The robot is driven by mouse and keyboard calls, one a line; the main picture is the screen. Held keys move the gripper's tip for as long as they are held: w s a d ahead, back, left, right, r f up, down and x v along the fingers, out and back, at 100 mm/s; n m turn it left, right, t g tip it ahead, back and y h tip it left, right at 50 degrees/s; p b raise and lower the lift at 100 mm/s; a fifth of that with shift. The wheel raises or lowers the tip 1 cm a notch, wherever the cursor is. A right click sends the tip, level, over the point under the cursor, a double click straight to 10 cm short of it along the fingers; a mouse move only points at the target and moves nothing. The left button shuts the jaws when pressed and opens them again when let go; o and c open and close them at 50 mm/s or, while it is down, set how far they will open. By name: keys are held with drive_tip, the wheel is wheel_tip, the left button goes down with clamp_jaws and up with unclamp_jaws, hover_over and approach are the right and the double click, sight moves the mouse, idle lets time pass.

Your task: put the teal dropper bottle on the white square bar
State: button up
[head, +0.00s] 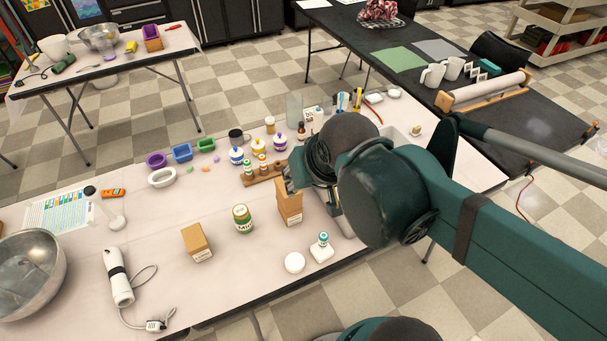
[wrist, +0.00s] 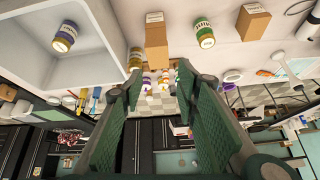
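The teal dropper bottle (head: 323,239), small and white with a teal top, stands upright at the front of the table in the head view. It appears to rest on the white square bar (head: 321,254), whose top it partly hides. My gripper (wrist: 160,73) is open in the wrist view, with its two green fingers apart and nothing held between them. In the head view my arm hides most of the gripper, which is behind and above the bottle, apart from it. I cannot pick out the bottle or bar in the wrist view.
A round white bar (head: 294,262) lies just left of the square one. A wooden rack (head: 262,174) holds small bottles farther back. A corded white tool (head: 118,277) lies at left.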

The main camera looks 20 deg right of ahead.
drive_tip(key=shift+r+n+t, duration=0.4)
drive_tip(key=shift+r+n, duration=0.4)
idle(0.9)
